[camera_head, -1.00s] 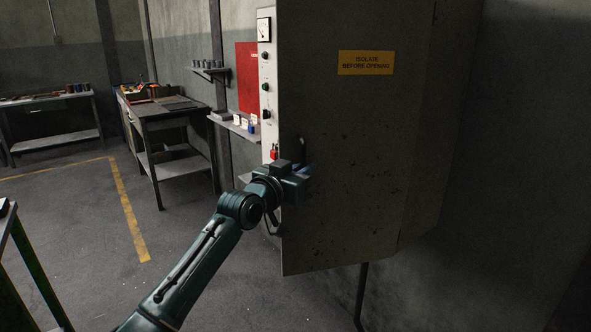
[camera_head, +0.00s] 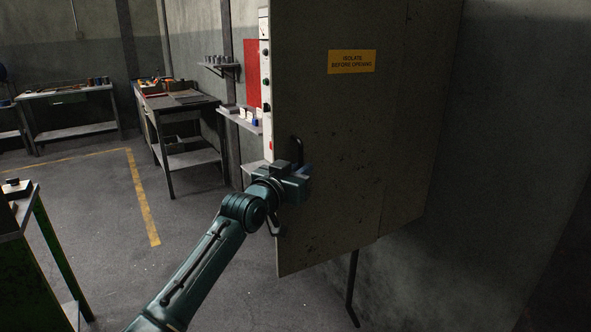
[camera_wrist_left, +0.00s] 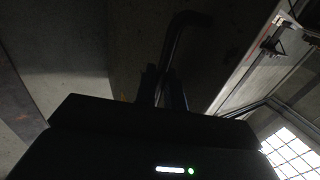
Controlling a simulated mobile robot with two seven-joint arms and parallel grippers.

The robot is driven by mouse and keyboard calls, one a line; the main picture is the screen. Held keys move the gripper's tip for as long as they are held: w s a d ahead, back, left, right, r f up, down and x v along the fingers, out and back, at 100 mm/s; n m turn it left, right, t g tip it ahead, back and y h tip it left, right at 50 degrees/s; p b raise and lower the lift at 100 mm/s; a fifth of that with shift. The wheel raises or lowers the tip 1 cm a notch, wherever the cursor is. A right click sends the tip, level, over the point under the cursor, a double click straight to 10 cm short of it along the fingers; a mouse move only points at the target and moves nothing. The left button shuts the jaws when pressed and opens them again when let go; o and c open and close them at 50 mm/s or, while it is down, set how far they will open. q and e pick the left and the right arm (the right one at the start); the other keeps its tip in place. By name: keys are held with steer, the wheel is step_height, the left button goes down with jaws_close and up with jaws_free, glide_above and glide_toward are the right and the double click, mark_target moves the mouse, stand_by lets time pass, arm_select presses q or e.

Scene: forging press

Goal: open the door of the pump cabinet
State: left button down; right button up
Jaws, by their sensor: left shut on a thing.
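The pump cabinet door (camera_head: 340,125) is a grey, speckled panel with a yellow "ISOLATE BEFORE OPENING" label (camera_head: 352,61). The adjoining cabinet side (camera_head: 408,150) recedes to its right. The door seems to stand ajar, but its inside is hidden from me. A dark bar handle (camera_head: 298,148) is near the door's left edge. My left gripper (camera_head: 300,181) is shut on its lower part. In the left wrist view the handle (camera_wrist_left: 186,22) rises from between my fingers (camera_wrist_left: 161,85) and bends at its top. My right gripper is not in view.
A white control panel (camera_head: 265,75) shows past the door's left edge. A workbench (camera_head: 180,103) and wall shelves stand behind. A green-legged table (camera_head: 55,245) is at the lower left. The floor between it and the door is clear.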

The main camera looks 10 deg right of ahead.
arm_select(q)
steer(key=shift+s+d+r, duration=0.1)
steer(key=shift+s, duration=0.05)
stand_by(0.3)
steer(key=c, duration=1.6)
jaws_free()
steer(key=b+v, duration=0.1)
steer(key=v, duration=1.2)
steer(key=shift+b, duration=0.35)
